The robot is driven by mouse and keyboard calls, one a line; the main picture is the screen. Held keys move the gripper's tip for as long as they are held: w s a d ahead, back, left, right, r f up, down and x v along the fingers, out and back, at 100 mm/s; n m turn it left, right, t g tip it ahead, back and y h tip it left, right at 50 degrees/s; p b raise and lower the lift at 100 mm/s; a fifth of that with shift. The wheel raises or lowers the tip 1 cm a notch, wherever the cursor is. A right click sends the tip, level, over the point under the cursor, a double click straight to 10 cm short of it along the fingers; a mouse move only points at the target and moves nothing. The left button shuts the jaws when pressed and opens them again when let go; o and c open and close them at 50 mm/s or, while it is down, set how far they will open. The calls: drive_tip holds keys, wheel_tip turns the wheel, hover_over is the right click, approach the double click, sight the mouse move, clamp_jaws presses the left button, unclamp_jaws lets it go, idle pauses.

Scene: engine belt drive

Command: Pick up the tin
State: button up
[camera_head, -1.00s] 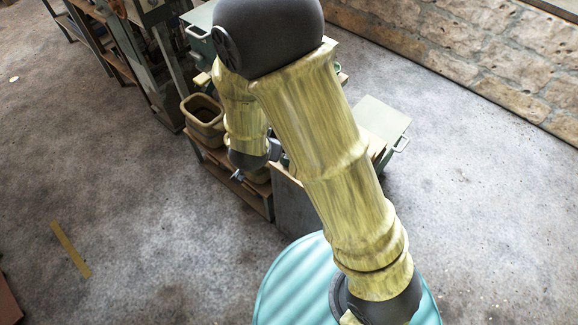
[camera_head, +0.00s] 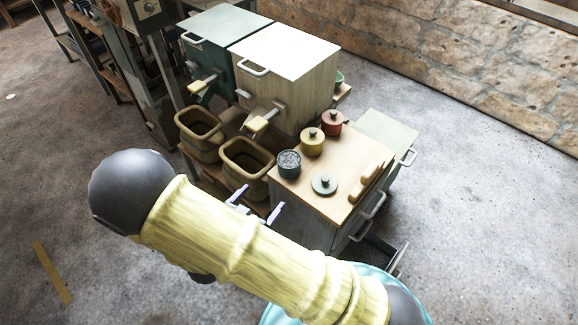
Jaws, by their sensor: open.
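A dark green tin (camera_head: 289,164) stands open on the light wooden cabinet top, with grey speckled contents showing. A green lid with a knob (camera_head: 324,184) lies flat on the wood to its right. A yellow tin (camera_head: 312,142) and a red tin (camera_head: 332,122), both with knobbed lids on, stand behind it. Which one the task means I cannot tell. My gripper (camera_head: 261,198) is open and empty in front of the cabinet's left corner, nearer the camera than the dark green tin and apart from it. My arm hides part of the cabinet's front.
A wooden piece (camera_head: 371,182) lies on the cabinet top's right side. Two brown bins (camera_head: 247,160) (camera_head: 200,130) stand to the left. A cream box (camera_head: 289,65) and a green box (camera_head: 222,40), both with spouts, stand behind.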

sight(284, 173)
drive_tip(key=b+x, duration=0.1)
drive_tip(key=x, duration=1)
drive_tip(key=shift+w+d+b, duration=0.1)
drive_tip(key=shift+w+b, duration=0.2)
drive_tip(key=shift+b, duration=0.05)
drive_tip(key=shift+f, duration=0.1)
drive_tip(key=x, duration=0.3)
drive_tip(key=b+x, duration=0.1)
drive_tip(key=shift+w+f, duration=0.15)
drive_tip(key=shift+f, duration=0.15)
drive_tip(key=shift+w+d, duration=0.2)
drive_tip(key=shift+w, duration=0.15)
drive_tip(key=c, duration=1.3)
